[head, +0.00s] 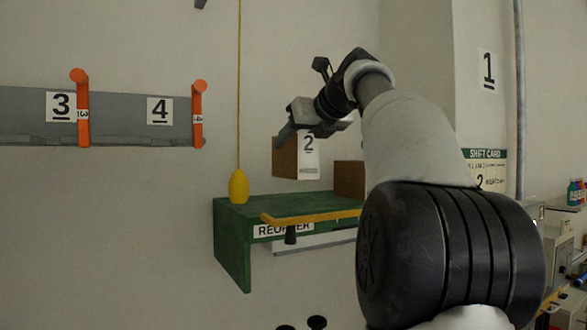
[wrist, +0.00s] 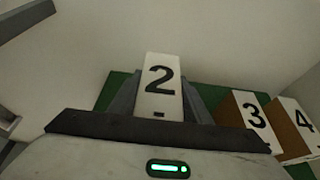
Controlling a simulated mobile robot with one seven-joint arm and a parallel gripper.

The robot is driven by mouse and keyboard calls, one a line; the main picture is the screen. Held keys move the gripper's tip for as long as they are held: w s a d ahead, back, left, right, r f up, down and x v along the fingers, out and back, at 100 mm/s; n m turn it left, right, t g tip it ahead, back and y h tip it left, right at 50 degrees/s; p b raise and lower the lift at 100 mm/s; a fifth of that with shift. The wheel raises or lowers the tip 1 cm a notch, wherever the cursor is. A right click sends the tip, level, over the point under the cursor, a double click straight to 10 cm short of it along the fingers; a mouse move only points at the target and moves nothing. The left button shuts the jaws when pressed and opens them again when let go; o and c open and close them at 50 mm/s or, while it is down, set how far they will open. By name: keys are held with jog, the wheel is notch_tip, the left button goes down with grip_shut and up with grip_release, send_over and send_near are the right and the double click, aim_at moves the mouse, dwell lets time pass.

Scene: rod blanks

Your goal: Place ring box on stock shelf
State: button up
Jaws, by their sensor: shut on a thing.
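A small box (head: 309,158) with a white face marked 2 and brown sides hangs in my gripper (head: 299,137), above a green shelf (head: 232,215) in the head view. In the wrist view my gripper (wrist: 160,100) has one finger on each side of the box (wrist: 160,87), its white face up towards the camera. The gripper is shut on it. The box looks clear of the shelf top. The shelf's front label reads REORDER, partly covered. No label names the held box as the ring box.
Boxes marked 3 (wrist: 253,117) and 4 (wrist: 303,122) stand right of the held box in the wrist view. A brown box (head: 349,178) shows on the shelf beside my arm. A yellow weight (head: 238,187) hangs on a cord at the shelf's left. Orange pegs (head: 197,112) stick out from a grey rail.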

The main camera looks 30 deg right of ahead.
aim_at(309, 153)
jog(key=shift+f, duration=2.8)
jog(key=shift+f, duration=0.15)
jog(key=o, duration=1.1)
jog(key=shift+o, duration=0.2)
jog(key=shift+s+r, duration=0.2)
jog(key=b+v, duration=0.1)
jog(key=v, duration=1)
jog(key=shift+s+b, duration=0.25)
jog(key=shift+b, duration=0.1)
